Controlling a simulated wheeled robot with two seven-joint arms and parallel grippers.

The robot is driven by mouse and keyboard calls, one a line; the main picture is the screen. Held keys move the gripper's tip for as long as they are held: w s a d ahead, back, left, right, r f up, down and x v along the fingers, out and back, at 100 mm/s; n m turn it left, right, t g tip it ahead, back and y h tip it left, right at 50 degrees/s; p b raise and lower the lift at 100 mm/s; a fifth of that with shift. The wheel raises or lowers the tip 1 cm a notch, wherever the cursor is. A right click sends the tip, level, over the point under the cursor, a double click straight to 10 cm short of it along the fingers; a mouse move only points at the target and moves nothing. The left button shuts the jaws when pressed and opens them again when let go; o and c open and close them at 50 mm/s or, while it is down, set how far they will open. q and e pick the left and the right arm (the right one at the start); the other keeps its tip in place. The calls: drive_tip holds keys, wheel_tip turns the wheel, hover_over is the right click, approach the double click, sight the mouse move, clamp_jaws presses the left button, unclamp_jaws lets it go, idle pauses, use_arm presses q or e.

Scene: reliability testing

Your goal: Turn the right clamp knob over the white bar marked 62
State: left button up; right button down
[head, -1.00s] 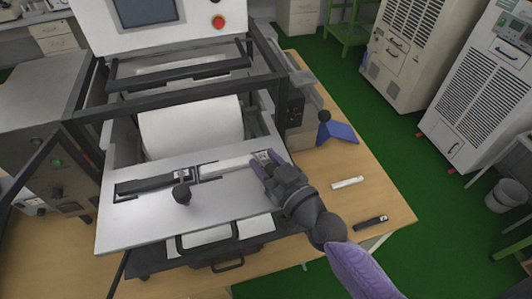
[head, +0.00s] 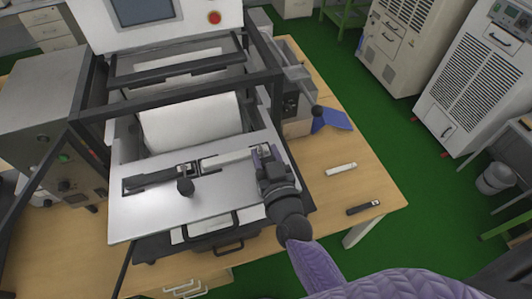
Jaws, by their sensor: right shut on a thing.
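The white bar (head: 226,160) lies in the right part of the slot on the light metal plate (head: 150,215); its marking is too small to read. My right gripper (head: 265,154) is at the right end of this bar, shut on the right clamp knob, which its fingers and body mostly hide. The left black knob (head: 185,187) stands free beside the dark bar (head: 155,180) in the left part of the slot. My left gripper is not in view.
A loose white bar (head: 341,169) and a loose dark bar (head: 363,208) lie on the wooden table (head: 330,205) to the right. A black frame (head: 180,98) and white roll (head: 192,123) stand behind the plate. A blue piece (head: 333,120) lies at the table's right edge.

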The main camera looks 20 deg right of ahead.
drive_tip(key=shift+c, duration=1.3)
unclamp_jaws()
drive_tip(key=shift+s, duration=0.1)
drive_tip(key=s+b, duration=0.1)
drive_tip(key=s, duration=0.8)
drive_tip(key=shift+s, duration=0.4)
drive_tip(key=shift+d, duration=0.1)
